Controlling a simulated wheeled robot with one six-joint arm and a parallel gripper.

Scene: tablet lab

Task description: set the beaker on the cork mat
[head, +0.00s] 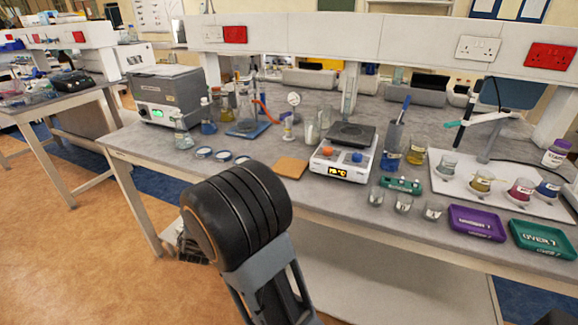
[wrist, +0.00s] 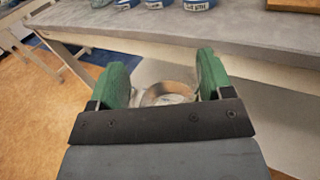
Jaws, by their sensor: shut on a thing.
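My gripper (wrist: 163,80) shows in the wrist view with its two green fingers on either side of a clear glass beaker (wrist: 168,92). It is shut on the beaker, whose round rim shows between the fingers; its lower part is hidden. The gripper is in front of the bench's front edge, over open floor. In the head view my black arm link hides most of the gripper, and the held beaker cannot be made out. The square brown cork mat (head: 291,168) lies bare near the bench's front edge, left of the hotplate. Its edge also shows in the wrist view (wrist: 292,5).
A white hotplate (head: 345,158) stands right of the mat. Several round blue-labelled dishes (head: 222,155) lie to its left. Flasks, a stand and small beakers (head: 403,203) crowd the grey bench. Purple (head: 476,222) and green (head: 542,238) trays lie at the right.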

